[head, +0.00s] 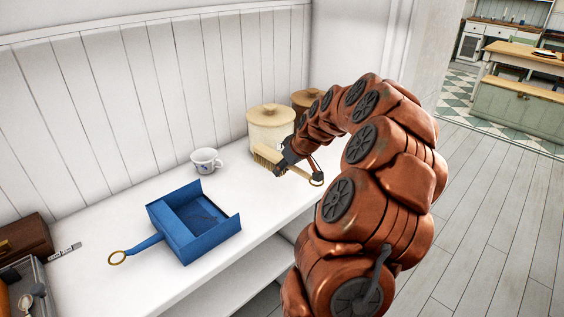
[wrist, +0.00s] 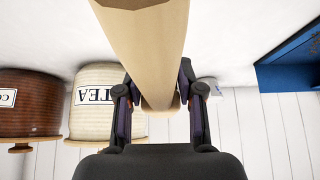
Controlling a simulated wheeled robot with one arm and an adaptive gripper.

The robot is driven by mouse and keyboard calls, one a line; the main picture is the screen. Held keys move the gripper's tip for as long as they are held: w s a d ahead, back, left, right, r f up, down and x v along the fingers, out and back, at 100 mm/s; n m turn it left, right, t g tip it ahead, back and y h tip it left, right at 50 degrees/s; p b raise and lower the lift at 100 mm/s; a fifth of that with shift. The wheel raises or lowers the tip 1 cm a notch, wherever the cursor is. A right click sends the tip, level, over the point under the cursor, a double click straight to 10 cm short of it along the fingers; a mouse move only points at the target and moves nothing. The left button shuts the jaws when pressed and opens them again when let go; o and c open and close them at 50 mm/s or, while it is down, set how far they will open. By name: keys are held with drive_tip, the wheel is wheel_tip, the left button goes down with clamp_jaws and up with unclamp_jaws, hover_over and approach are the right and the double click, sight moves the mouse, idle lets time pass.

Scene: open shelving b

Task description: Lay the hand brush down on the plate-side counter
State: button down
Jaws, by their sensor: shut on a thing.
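My gripper (head: 285,163) is shut on the hand brush (head: 268,155), above the white shelf top in front of the cream canister. In the wrist view the brush's wooden body (wrist: 150,45) runs between my gripper's fingers (wrist: 158,100). Far off at the upper right of the head view stands a green counter with a wooden top (head: 518,53). A small dark plate-like thing (head: 545,53) is on it, too small to make out.
A blue dustpan (head: 190,238), a white cup (head: 206,160), a cream canister (head: 270,125) and a brown canister (head: 306,98) stand on the white shelf. A brown box (head: 24,237) and a tray sit at its left end. Open plank floor (head: 490,210) lies to the right.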

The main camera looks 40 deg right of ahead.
sight(296, 166)
drive_tip(key=shift+a+f, duration=0.1)
drive_tip(key=shift+f, duration=1.35)
drive_tip(key=shift+f+b, duration=0.8)
drive_tip(key=shift+f, duration=0.2)
drive_tip(key=c, duration=0.6)
unclamp_jaws()
drive_tip(key=shift+c, duration=0.2)
drive_tip(key=shift+r, duration=0.1)
drive_tip(key=v, duration=1.1)
drive_tip(key=shift+s+r, duration=0.25)
drive_tip(key=shift+r, duration=0.1)
